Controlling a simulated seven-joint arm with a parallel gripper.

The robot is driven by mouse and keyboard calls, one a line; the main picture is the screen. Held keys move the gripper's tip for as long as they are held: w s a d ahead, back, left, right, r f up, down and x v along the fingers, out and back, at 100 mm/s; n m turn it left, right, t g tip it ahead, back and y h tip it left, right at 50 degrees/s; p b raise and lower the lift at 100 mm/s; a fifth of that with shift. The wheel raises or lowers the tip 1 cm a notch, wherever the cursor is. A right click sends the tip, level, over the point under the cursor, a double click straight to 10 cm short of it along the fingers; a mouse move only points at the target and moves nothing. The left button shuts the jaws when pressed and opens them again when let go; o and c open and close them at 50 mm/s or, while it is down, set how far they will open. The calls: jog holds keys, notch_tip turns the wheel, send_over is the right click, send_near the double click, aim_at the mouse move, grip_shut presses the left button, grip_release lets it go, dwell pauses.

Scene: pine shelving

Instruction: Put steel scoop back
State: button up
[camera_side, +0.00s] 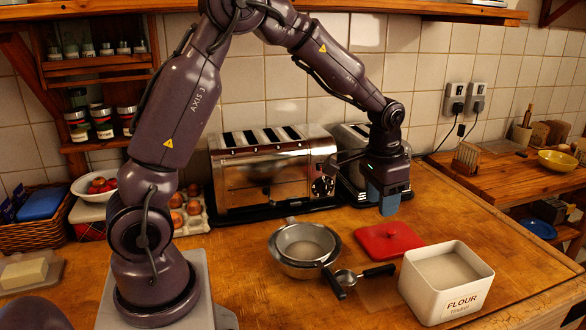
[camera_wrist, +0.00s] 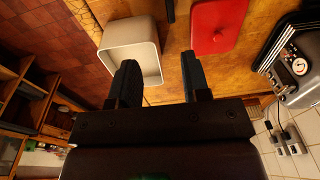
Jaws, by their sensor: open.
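The steel scoop (camera_side: 346,277) lies on the wooden counter in the side view. Its black handle points right, toward the white flour tin (camera_side: 436,302), which is open and holds pale flour. My gripper (camera_side: 388,207) is open and empty, with its blue fingers pointing down above the counter, behind the scoop and near the red lid (camera_side: 390,238). In the wrist view my gripper (camera_wrist: 160,68) shows both dark fingers apart with nothing between them. The flour tin (camera_wrist: 128,47) and red lid (camera_wrist: 218,25) also show there. A dark bar is at the top edge; I cannot tell whether it is the scoop's handle.
A steel bowl with a sieve (camera_side: 303,246) stands left of the scoop, with a black handle reaching close to it. A toaster (camera_side: 270,170) and another appliance stand behind. An egg tray (camera_side: 190,212) is at left. Bare counter lies in front of the bowl.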

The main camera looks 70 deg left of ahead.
jog(key=s+d+r+t, duration=0.3)
jog(key=s+d+r, duration=0.2)
jog(key=s+r, duration=0.65)
jog(key=s+d+r+t, duration=0.1)
jog(key=s, duration=0.9)
jog(key=shift+d+r, duration=0.3)
jog(key=shift+r, duration=0.1)
